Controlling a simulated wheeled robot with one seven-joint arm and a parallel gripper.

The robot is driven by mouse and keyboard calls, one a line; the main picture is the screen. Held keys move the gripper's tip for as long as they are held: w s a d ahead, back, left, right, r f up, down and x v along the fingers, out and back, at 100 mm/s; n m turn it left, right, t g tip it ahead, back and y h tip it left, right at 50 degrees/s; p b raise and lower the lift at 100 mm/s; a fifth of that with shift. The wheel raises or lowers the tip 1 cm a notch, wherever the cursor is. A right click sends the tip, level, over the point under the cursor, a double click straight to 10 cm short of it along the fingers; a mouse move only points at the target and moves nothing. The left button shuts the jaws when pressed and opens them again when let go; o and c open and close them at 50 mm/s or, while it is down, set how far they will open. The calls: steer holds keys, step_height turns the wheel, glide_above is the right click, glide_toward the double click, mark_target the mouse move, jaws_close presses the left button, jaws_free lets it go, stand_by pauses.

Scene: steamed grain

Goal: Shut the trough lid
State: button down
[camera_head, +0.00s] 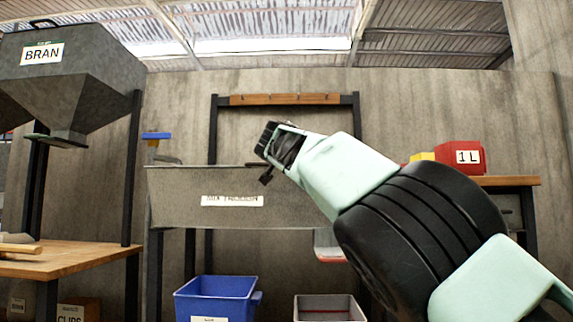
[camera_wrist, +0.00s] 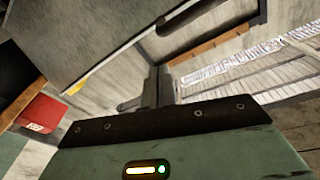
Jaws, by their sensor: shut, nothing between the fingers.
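The grey trough (camera_head: 180,205), labelled as the mix trough, stands on dark legs in the middle of the head view. No raised lid shows above its rim there. In the wrist view a broad grey panel (camera_wrist: 85,40) with a dark bar (camera_wrist: 190,14) fills the upper left. It looks like the trough lid, lying low, but I cannot tell if it is fully down. My gripper (camera_head: 267,157) is over the trough's top edge, right of its middle. Its fingers also show in the wrist view (camera_wrist: 155,92), shut and empty. I cannot tell whether they touch the panel.
A BRAN hopper (camera_head: 85,75) and a wooden table (camera_head: 75,262) stand at the left. A blue bin (camera_head: 217,300) and a grey crate (camera_head: 328,308) are below the trough. A hook rail (camera_head: 285,99) stands behind.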

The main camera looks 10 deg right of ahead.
steer(key=s+a+f+b, duration=0.1)
steer(key=s+f+b, duration=0.1)
steer(key=s, duration=0.4)
steer(key=shift+a+f+b, duration=0.4)
steer(key=shift+f, duration=0.5)
steer(key=w+d+f+g+y+p, duration=0.1)
steer(key=d+f+g+y+p, duration=0.1)
steer(key=d+f+g+p, duration=0.75)
steer(key=s+a+f+n+y+p, duration=0.25)
steer(key=s+f, duration=0.35)
steer(key=f, duration=0.5)
steer(key=s+a+f+n+g+y+p, duration=0.1)
steer(key=s+a+f+n+g+p, duration=0.2)
steer(key=s, duration=0.8)
steer(key=s+a+f+n+g+y+p, duration=0.1)
steer(key=s+a+n+g+y+p, duration=0.25)
steer(key=s, duration=0.75)
steer(key=s+d+n+g+h+p, duration=0.15)
steer(key=s+n+p, duration=0.5)
steer(key=s, duration=1.25)
step_height(320, 180, up, 38)
steer(key=p, duration=3.8)
steer(key=shift+s+f+g+h, duration=0.25)
steer(key=shift+g+h, duration=0.1)
steer(key=shift+h, duration=0.1)
